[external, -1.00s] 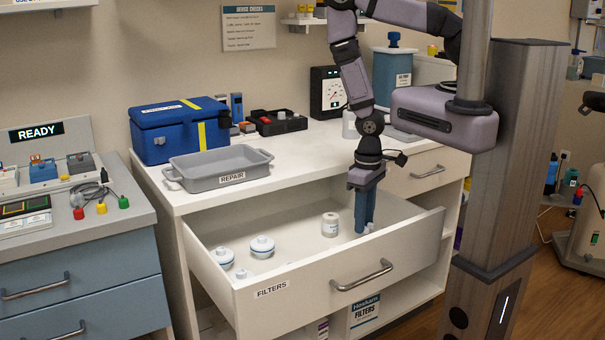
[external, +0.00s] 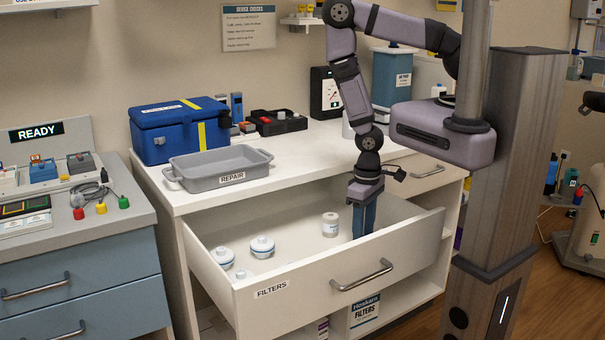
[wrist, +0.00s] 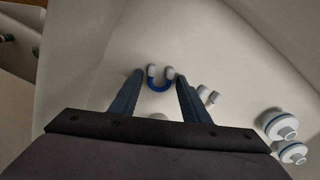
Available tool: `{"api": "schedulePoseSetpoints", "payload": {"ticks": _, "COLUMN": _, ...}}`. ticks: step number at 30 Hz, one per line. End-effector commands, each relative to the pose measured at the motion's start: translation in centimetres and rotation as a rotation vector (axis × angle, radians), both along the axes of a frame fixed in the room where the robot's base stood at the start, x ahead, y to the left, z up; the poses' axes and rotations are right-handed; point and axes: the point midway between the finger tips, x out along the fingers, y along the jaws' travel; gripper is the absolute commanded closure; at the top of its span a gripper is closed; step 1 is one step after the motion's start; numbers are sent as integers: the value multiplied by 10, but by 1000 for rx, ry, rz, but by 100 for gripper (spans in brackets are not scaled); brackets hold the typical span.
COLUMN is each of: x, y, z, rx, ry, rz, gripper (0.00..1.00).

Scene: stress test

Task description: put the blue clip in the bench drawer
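The blue clip (wrist: 159,85), a small U shape with pale grey ends, shows in the wrist view against the pale inside of the bench drawer. It lies between my fingertips, with a narrow gap seen on each side. My gripper (external: 364,236) reaches down into the right part of the open drawer marked FILTERS (external: 318,282). The fingers also show spread apart in the wrist view (wrist: 160,76). I cannot tell how far the tips are above the drawer floor.
A grey REPAIR tray (external: 220,168) and a blue box (external: 178,135) sit on the bench top. The drawer front and walls surround my fingers.

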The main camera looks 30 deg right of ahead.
Motion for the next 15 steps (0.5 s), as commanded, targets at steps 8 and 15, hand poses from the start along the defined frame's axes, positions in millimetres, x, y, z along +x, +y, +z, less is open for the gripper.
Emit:
{"api": "schedulePoseSetpoints", "payload": {"ticks": 8, "x": 0, "y": 0, "z": 0, "rx": 0, "ry": 0, "rz": 0, "gripper": 50}}
{"api": "schedulePoseSetpoints", "payload": {"ticks": 15, "x": 0, "y": 0, "z": 6, "rx": 0, "ry": 0, "rz": 0, "gripper": 50}}
